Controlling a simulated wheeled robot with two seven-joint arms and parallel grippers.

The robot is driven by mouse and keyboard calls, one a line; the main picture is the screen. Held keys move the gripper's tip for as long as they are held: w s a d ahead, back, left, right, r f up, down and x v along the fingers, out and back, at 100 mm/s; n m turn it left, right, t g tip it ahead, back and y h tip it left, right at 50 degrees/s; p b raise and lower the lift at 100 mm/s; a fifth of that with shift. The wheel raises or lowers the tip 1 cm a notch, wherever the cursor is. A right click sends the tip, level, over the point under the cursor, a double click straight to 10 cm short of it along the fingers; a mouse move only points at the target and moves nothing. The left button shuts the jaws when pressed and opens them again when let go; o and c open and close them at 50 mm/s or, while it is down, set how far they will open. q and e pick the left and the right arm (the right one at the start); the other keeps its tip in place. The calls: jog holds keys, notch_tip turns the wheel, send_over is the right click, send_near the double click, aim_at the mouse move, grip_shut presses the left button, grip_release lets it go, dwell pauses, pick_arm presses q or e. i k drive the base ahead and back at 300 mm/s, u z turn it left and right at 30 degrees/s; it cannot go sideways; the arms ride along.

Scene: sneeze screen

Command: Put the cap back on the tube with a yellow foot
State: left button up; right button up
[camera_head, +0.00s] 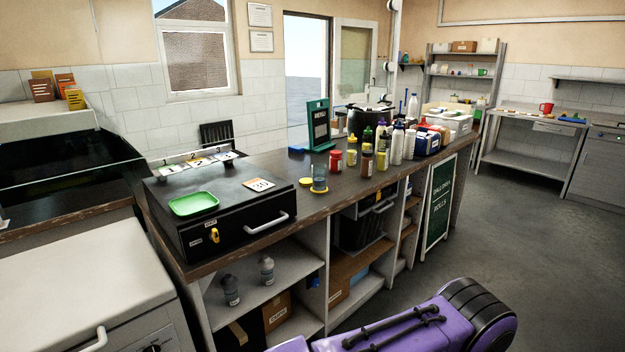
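A clear, greyish tube (319,175) stands upright on a round yellow foot (318,191) near the front edge of the dark counter, in the middle of the view. Its top looks open, but it is small in the picture. I cannot make out a loose cap that surely belongs to it. Several small jars and bottles with coloured tops stand to its right, including a red-topped jar (335,162). Neither of my grippers is in view. A purple link of my own arm crosses the bottom right.
A black case (222,208) with a green tray (194,203) sits on the counter left of the tube. A green sign (319,122), a dark pot (368,120) and white bottles (397,146) stand behind and right. Open shelves lie below; grey floor is clear to the right.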

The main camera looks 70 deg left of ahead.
aim_at(319, 169)
jog(key=u, duration=0.55)
jog(key=i, duration=1.15)
jog(key=u, duration=1.55)
jog(key=i, duration=0.55)
jog(key=u, duration=0.55)
